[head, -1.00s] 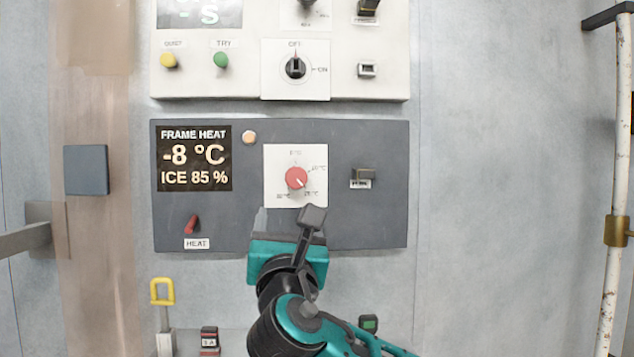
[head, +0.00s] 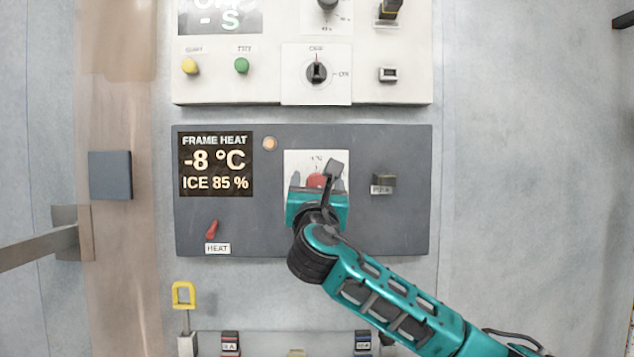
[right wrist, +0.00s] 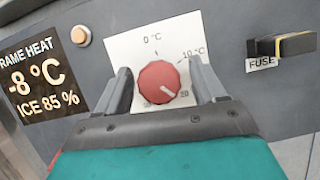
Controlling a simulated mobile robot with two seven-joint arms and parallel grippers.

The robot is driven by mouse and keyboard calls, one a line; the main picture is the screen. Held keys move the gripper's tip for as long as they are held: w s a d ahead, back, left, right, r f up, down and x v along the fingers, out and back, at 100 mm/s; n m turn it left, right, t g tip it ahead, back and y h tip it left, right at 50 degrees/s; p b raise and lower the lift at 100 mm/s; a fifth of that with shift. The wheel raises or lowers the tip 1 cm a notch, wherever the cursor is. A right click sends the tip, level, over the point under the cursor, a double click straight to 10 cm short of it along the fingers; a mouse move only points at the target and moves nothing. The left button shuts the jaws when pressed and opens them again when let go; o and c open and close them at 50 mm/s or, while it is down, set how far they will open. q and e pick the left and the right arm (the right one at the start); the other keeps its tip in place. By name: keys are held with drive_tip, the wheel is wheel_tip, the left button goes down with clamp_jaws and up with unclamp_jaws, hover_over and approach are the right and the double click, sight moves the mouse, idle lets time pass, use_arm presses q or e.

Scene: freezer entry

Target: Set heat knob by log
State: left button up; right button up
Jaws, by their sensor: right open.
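The red heat knob (head: 316,181) sits on a white dial plate (head: 302,160) in the grey frame heat panel (head: 400,230). In the right wrist view the knob (right wrist: 159,82) has a white pointer mark aimed to its lower right, near the 20 label. My right gripper (head: 318,180) is open, with one finger on each side of the knob. In the right wrist view (right wrist: 160,85) gaps show between both fingers and the knob. The display (head: 215,163) reads FRAME HEAT, -8 °C, ICE 85 %. My left gripper is not in view. No log is identifiable.
A red HEAT lever (head: 212,229) is at the panel's lower left, and a fuse (head: 384,183) is to the right of the dial. A round lamp (head: 269,144) is near the display. A white panel (head: 240,90) is above. A yellow-handled item (head: 184,296) stands below left.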

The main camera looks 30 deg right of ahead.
drive_tip(key=shift+w+d+r, duration=0.1)
drive_tip(key=shift+w, duration=0.05)
drive_tip(key=shift+c, duration=0.8)
drive_tip(key=c, duration=0.9)
drive_tip(key=shift+o, duration=0.2)
drive_tip(key=shift+m, duration=0.3)
